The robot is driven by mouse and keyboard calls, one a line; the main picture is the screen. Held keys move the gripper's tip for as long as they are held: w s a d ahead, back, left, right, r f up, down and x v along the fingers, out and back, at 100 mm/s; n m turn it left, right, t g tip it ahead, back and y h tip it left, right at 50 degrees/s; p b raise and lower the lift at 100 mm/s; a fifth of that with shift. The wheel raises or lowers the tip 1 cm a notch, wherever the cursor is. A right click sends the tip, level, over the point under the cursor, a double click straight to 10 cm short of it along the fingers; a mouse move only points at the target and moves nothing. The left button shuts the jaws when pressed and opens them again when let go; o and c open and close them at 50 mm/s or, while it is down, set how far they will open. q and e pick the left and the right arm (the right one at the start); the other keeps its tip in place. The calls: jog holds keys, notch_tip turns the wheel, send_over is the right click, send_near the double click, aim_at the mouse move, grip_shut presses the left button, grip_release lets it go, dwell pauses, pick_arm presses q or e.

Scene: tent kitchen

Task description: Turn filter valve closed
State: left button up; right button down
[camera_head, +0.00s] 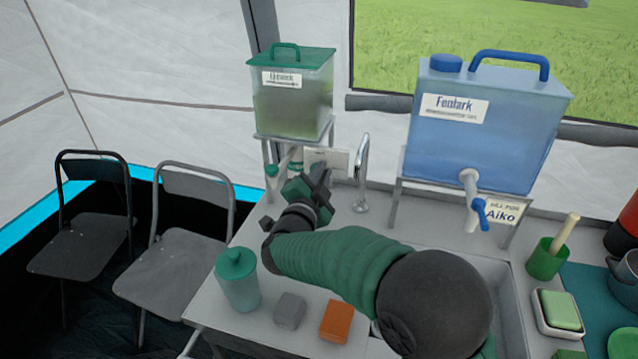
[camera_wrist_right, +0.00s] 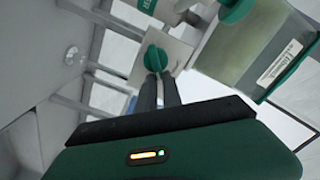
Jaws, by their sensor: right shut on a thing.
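The filter tank with a green lid and handle (camera_head: 290,95) stands on a metal stand at the back, holding murky greenish liquid. Green fittings (camera_head: 272,170) show below it. In the right wrist view, a round green valve knob (camera_wrist_right: 153,61) sits in front of a pale plate (camera_wrist_right: 176,50). My right gripper (camera_head: 318,180) reaches to the space below the tank. Its two dark fingers (camera_wrist_right: 158,78) are close together at the knob's lower edge, shut on it. In the head view the gripper hides the knob. My left gripper is out of view.
A blue water tank (camera_head: 485,125) with a blue-handled tap (camera_head: 478,205) stands at right. A metal faucet (camera_head: 362,170) rises behind my arm. Two folding chairs (camera_head: 180,240) stand left.

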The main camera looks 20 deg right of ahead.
jog(key=m+b, duration=0.1)
jog(key=b, duration=0.1)
jog(key=m+b, duration=0.2)
jog(key=f+m+b, duration=0.1)
jog(key=m, duration=0.1)
jog(key=shift+d+b, duration=0.25)
jog(key=shift+b, duration=0.15)
jog(key=shift+m+b, duration=1.05)
jog(key=shift+m, duration=0.35)
jog(key=c, duration=1.5)
grip_release()
jog(key=shift+s, duration=0.1)
jog(key=shift+a+f, duration=0.1)
jog(key=shift+f, duration=0.25)
